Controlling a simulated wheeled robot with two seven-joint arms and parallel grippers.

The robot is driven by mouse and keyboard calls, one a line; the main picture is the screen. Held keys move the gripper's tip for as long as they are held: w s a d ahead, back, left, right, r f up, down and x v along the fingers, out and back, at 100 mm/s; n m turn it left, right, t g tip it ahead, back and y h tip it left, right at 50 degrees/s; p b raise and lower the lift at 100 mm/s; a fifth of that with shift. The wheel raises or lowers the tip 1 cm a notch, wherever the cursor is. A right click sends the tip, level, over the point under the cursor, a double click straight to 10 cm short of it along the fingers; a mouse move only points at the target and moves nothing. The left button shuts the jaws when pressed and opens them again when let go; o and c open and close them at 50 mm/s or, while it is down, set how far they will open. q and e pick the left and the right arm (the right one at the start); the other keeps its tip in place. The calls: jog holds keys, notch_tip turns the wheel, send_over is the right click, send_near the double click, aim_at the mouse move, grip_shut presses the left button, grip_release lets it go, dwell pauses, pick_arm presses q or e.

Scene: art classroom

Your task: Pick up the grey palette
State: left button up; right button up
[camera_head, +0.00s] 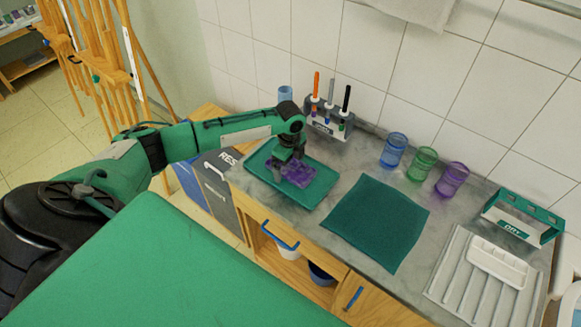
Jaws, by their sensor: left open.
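My left gripper (286,172) is open and points down over a teal tray (318,193) on the counter. A purple palette-like piece (302,174) lies in that tray, right at the fingertips and partly hidden by them. I cannot tell whether the fingers touch it. A pale grey-white palette with small wells (498,262) lies on a ribbed light grey rack (455,270) at the right end of the counter, far from the gripper. No piece in the teal tray looks grey. My right gripper is not in view.
A dark teal cloth (376,221) lies mid-counter. Blue (394,150), green (422,163) and purple (452,179) cups stand behind it. A marker holder (328,124) stands near the wall, and a teal-and-white holder (523,218) stands at right.

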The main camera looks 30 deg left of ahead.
pick_arm(q)
jog(key=c, duration=1.1)
